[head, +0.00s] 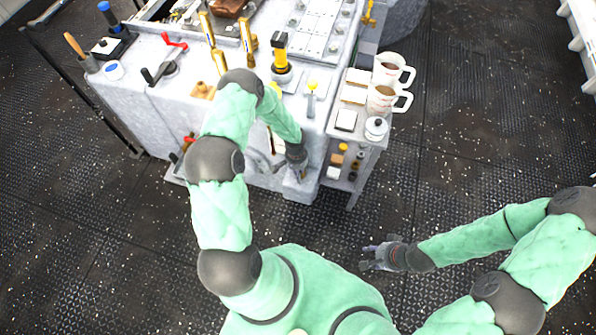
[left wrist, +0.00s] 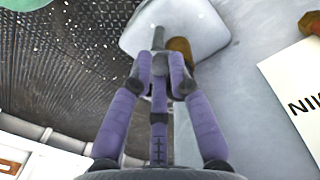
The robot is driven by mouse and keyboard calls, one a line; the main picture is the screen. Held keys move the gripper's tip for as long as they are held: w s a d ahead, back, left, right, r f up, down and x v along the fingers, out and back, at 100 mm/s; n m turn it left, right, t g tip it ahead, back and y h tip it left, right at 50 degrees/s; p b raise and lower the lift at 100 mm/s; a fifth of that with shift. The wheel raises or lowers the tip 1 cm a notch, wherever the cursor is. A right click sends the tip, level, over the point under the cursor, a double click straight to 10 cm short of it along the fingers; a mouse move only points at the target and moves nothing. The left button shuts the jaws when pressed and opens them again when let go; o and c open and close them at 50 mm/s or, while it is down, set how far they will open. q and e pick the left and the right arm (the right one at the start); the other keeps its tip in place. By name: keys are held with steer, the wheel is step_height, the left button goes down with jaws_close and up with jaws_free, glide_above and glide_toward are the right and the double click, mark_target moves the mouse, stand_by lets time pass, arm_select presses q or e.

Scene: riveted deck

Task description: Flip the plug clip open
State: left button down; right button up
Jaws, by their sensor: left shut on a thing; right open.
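My left gripper (head: 298,175) is at the front face of the grey console, near its right corner. In the left wrist view its two purple fingers (left wrist: 161,62) are closed on a slim grey piece (left wrist: 158,38), which looks like the plug clip; the fingers hide most of it. A brown-gold rounded part (left wrist: 181,48) sits just beyond the right fingertip, against a pale rounded plate (left wrist: 190,20). I cannot tell the clip's angle. My right gripper (head: 376,258) is open and empty, low above the floor.
The console (head: 130,115) carries levers and a yellow-black handle (head: 281,55). A side stand (head: 362,150) on its right holds two mugs (head: 386,98) and a lidded pot (head: 376,128). A white lettered label (left wrist: 295,95) is right of my left gripper. Open deck surrounds my right gripper.

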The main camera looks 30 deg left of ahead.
arm_select(q)
steer(key=c, duration=1.2)
jaws_free()
steer(key=shift+o, duration=0.2)
step_height(320, 180, up, 12)
steer(key=shift+a, duration=0.3)
